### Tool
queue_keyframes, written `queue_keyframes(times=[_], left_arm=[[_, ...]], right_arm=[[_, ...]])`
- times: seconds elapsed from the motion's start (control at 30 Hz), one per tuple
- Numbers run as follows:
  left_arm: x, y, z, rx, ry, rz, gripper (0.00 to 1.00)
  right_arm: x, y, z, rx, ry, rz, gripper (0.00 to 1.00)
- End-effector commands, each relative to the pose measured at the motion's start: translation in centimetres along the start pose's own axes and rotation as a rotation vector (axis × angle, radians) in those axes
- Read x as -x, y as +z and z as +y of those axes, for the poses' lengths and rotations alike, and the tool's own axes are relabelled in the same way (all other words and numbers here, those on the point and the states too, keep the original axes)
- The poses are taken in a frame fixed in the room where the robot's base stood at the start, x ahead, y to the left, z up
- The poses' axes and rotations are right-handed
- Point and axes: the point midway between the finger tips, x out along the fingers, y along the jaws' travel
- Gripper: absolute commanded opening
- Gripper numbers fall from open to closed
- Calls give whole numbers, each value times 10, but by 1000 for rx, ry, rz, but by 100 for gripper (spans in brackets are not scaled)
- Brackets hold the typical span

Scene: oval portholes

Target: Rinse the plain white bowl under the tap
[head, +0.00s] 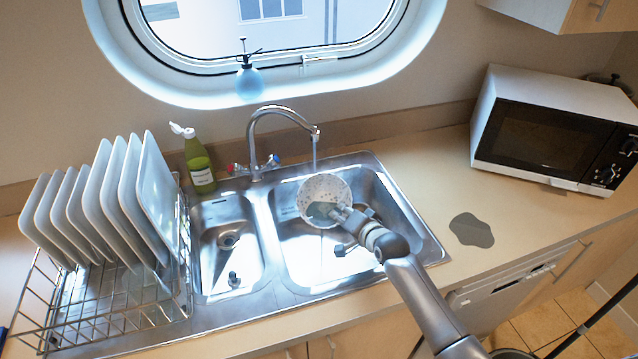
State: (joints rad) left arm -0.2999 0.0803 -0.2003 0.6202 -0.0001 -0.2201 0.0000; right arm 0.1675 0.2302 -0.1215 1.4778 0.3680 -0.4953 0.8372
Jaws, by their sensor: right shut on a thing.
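A round white bowl (322,187) with small dark specks is over the right basin of the steel sink (285,290). It is tilted with its open side towards me. A grey-green patch shows at its lower inside, partly behind my fingers; I cannot tell what it is. My right gripper (340,213) is shut on the bowl's lower right rim. The tap (272,112) arches above, and a thin stream of water (314,152) falls from its spout to the bowl's top edge. My left gripper is not in view.
A wire rack (105,322) with several white plates (128,195) stands left of the sink. A green bottle (199,165) is behind the left basin. A microwave (545,140) and a dark grey puddle-like patch (471,230) are on the right counter.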

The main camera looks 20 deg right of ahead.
Motion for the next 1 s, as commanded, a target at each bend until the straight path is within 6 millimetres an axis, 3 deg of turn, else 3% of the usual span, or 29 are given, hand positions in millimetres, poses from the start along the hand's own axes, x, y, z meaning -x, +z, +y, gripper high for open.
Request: queue_keyframes(times=[0.5, 1.0], left_arm=[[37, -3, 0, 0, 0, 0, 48], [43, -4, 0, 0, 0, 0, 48]], right_arm=[[41, 21, 4, -1, -3, 3, 0], [46, 20, 1, -1, -4, 4, 0]])
